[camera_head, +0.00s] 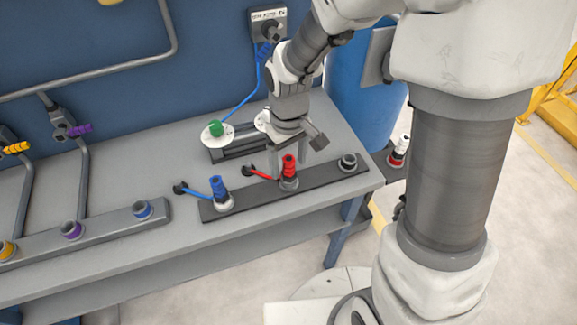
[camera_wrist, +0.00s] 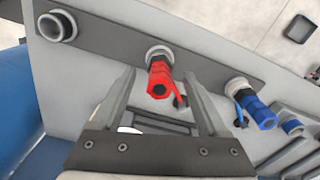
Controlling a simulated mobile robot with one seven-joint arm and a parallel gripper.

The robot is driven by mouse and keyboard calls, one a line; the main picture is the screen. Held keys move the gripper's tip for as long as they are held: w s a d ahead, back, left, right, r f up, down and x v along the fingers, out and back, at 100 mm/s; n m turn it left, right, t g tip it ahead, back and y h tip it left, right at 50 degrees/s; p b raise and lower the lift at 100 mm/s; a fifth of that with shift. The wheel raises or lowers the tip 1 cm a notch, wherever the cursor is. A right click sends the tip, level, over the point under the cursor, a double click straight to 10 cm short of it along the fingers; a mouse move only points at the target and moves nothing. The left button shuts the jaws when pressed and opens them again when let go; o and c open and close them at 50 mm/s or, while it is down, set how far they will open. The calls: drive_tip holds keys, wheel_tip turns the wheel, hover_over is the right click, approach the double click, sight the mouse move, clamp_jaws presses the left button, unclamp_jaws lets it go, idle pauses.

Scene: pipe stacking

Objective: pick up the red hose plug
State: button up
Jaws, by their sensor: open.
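The red hose plug (camera_head: 289,166) stands upright in a round socket on a dark rail (camera_head: 243,202) near the front of the grey bench. A red lead runs from its socket to a black cap on the left. My gripper (camera_head: 289,160) is just behind the plug and pointing down. In the wrist view the plug (camera_wrist: 160,78) shows beyond the fingertips of my gripper (camera_wrist: 160,82), roughly centred between them. The fingers are apart and nothing is held. I cannot tell whether a finger touches the plug.
A blue plug (camera_head: 217,187) stands on the same rail to the left. An empty grey socket (camera_head: 348,161) is at its right end. A blue barrel (camera_head: 362,105) stands beyond the bench's right end.

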wheel_tip(320, 180, down, 2)
drive_tip(key=shift+f, duration=0.2)
clamp_jaws()
idle(1.4)
